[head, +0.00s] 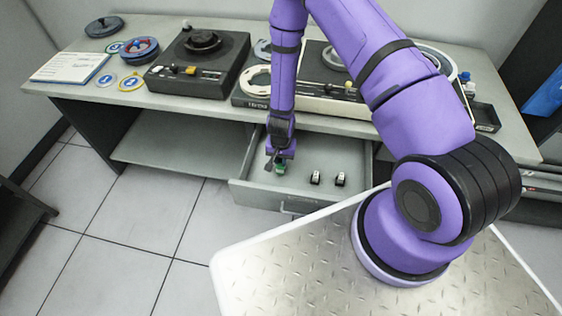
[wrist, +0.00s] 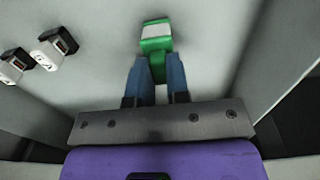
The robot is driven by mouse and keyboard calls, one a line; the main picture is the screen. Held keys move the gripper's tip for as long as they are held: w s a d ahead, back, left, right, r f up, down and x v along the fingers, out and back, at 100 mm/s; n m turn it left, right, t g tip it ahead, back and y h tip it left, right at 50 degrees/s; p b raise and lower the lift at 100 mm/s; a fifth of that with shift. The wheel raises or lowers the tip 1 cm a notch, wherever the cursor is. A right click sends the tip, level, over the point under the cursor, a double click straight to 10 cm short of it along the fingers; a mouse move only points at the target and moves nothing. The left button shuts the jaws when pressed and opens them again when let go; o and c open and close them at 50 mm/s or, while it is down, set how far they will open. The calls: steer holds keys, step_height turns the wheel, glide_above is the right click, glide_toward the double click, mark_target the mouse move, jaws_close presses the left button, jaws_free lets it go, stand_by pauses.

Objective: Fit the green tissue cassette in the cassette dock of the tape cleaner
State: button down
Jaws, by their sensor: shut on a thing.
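The green tissue cassette (wrist: 156,40) has a white patch on its face. It is between the two blue fingers of my gripper (wrist: 157,75) in the wrist view, and the fingers are shut on it. In the head view my gripper (head: 277,157) reaches down into the open drawer, with the small green cassette (head: 281,168) at its tips. I cannot tell whether the cassette touches the drawer floor. The tape cleaner is probably one of the machines on the desk, but I cannot tell which. No dock is clear to see.
The open drawer (head: 262,197) also holds two small black-and-white pieces (head: 327,179). On the desk above stand a dark machine (head: 200,66) and a reel tape machine (head: 325,90), partly behind my arm. Reels (head: 139,50) and a paper pad (head: 68,67) lie at the left.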

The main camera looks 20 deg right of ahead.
mark_target(281, 160)
steer(key=shift+r, duration=2.45)
